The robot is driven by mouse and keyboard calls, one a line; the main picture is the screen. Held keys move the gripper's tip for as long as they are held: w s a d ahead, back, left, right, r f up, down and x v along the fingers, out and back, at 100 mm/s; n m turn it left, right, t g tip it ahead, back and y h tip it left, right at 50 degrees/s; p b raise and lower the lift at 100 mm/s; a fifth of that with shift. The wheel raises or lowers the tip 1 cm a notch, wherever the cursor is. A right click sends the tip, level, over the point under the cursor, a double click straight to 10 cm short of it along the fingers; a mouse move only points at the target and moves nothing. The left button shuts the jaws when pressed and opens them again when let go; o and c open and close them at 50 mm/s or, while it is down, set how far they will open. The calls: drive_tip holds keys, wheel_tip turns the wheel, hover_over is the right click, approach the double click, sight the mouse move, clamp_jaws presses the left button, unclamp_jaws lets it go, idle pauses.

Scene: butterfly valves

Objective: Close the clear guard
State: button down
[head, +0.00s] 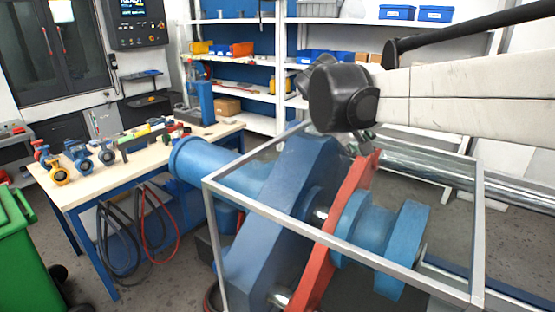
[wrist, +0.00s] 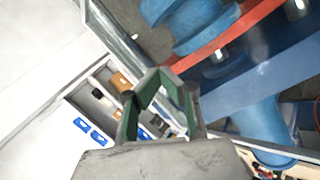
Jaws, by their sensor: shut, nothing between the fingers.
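The clear guard (head: 341,243) shows as a thin light-grey frame with see-through faces, around and over part of the blue and red valve assembly. I cannot tell from these views how its lid is set. The blue valve body (head: 290,190) and red flange plate (head: 343,225) stand inside the frame's outline. My gripper (head: 366,140) is at the back of the frame, below my dark wrist, mostly hidden in the head view. In the wrist view my gripper (wrist: 157,73) has green-padded fingers, tips together, holding nothing. Contact with the frame cannot be made out.
A workbench (head: 120,170) with several small valves stands at the left, hoses hanging beneath it. A green bin (head: 25,260) is at the lower left. Shelves (head: 250,90) with blue bins (head: 397,12) line the back. A silver pipe (head: 500,190) runs off right.

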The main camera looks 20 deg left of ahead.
drive_tip(key=w+a+f+n+t+h, duration=0.1)
drive_tip(key=w+a, duration=0.2)
drive_tip(key=a, duration=0.6)
drive_tip(key=w+a+f+n+t+h+b, duration=0.1)
drive_tip(key=w+a+f, duration=0.1)
drive_tip(key=a, duration=0.7)
drive_tip(key=w+a+f+n+t+h+b, duration=0.1)
drive_tip(key=w+a, duration=0.3)
drive_tip(key=a, duration=0.5)
drive_tip(key=shift+a+f+t, duration=0.25)
drive_tip(key=shift+f+t, duration=0.05)
drive_tip(key=shift+f, duration=0.35)
drive_tip(key=s+a+f+t+h+b, duration=0.1)
drive_tip(key=s+a+f, duration=0.25)
drive_tip(key=a, duration=0.45)
drive_tip(key=s+a+f+n+t+b, duration=0.1)
drive_tip(key=s+a+f+t, duration=0.2)
drive_tip(key=a, duration=0.5)
drive_tip(key=s+a+f+h+b, duration=0.1)
drive_tip(key=s+a+f, duration=0.25)
drive_tip(key=a, duration=0.45)
drive_tip(key=w+d+p, duration=0.1)
drive_tip(key=w+d, duration=0.6)
drive_tip(key=d, duration=0.2)
drive_tip(key=shift+d+f, duration=0.2)
drive_tip(key=shift+f, duration=0.1)
drive_tip(key=shift+w, duration=0.1)
